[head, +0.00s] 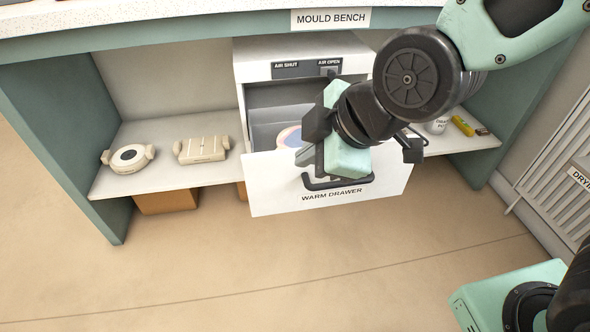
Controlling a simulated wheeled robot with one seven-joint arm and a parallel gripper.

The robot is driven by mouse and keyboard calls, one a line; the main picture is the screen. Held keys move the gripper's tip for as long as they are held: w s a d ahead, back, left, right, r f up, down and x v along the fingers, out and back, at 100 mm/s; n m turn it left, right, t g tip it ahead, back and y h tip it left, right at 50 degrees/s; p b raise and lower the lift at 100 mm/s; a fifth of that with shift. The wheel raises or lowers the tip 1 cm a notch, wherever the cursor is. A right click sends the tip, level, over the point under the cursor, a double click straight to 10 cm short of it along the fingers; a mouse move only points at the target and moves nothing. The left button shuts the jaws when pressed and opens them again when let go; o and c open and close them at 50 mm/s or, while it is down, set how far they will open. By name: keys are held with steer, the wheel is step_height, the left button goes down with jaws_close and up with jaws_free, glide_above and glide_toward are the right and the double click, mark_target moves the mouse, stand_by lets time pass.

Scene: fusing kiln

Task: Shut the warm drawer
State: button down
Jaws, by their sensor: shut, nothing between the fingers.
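The warm drawer (275,188) has a white front with a black bar handle (340,183) and a "WARM DRAWER" label. It stands pulled out from the white cabinet (253,62) under the bench. Inside the drawer a round pale piece (289,136) shows in part; my arm hides the rest. My gripper (306,172) is shut and empty, pointing down at the drawer front near the left end of the handle. I cannot tell whether it touches the handle or the front.
The mould bench (190,20) overhangs the cabinet. Its lower shelf (122,184) holds two cream moulds (128,158) (202,149) at left and small items, including a yellow one (462,126), at right. A slatted rack (560,150) stands at far right.

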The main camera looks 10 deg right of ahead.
steer(key=shift+w+a, duration=0.1)
steer(key=p, duration=0.3)
glide_toward(267, 166)
steer(key=f, duration=0.1)
steer(key=a+f, duration=0.1)
steer(key=f, duration=0.2)
steer(key=shift+w+a, duration=0.4)
steer(key=shift+w, duration=0.7)
steer(key=shift+r, duration=0.1)
